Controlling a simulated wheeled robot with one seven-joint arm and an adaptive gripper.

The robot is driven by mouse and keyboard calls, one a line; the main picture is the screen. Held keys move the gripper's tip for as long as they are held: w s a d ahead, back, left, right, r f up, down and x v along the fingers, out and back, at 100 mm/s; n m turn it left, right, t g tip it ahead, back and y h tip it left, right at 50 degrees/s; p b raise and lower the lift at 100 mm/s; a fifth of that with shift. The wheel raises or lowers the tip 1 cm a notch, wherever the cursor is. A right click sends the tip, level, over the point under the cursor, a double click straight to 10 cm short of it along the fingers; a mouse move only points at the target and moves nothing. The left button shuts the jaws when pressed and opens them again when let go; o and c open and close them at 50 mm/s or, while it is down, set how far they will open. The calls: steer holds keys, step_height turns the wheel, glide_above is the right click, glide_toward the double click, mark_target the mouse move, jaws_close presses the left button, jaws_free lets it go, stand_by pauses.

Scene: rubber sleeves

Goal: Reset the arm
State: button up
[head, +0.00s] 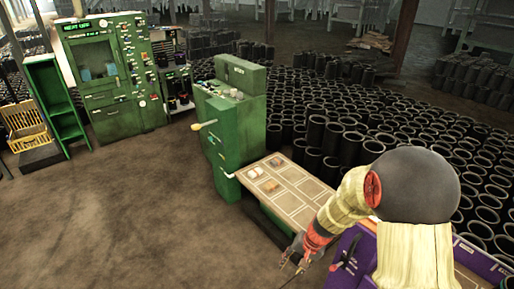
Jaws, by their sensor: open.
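My arm (345,200) reaches down and to the left from the right side of the head view, in a pale yellow cover with a red and orange wrist section. My gripper (292,257) is small and dark at the end of it, near the front edge of the work table (302,206). It is open, and I see nothing held in it. Its fingertips are too small to make out in detail.
Small brown and pale pieces (268,186) lie at the table's far left end. A green machine (232,125) stands against that end. Many black rubber sleeves (400,125) crowd the floor behind. The floor (140,220) at the left is clear.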

steer(key=s+d+r+n+t+h+b, duration=0.1)
steer(key=s+d+r+n+t+b, duration=0.1)
steer(key=s+r, duration=0.9)
steer(key=s+d+r+n+t+h+b, duration=0.2)
steer(key=s+d+r, duration=0.2)
steer(key=s+r, duration=0.7)
step_height(320, 180, up, 6)
steer(key=shift+s+d+f+n+t, duration=0.1)
steer(key=shift+s+d+n+t, duration=0.1)
steer(key=shift+d+n+t, duration=0.15)
steer(key=shift+a, duration=0.1)
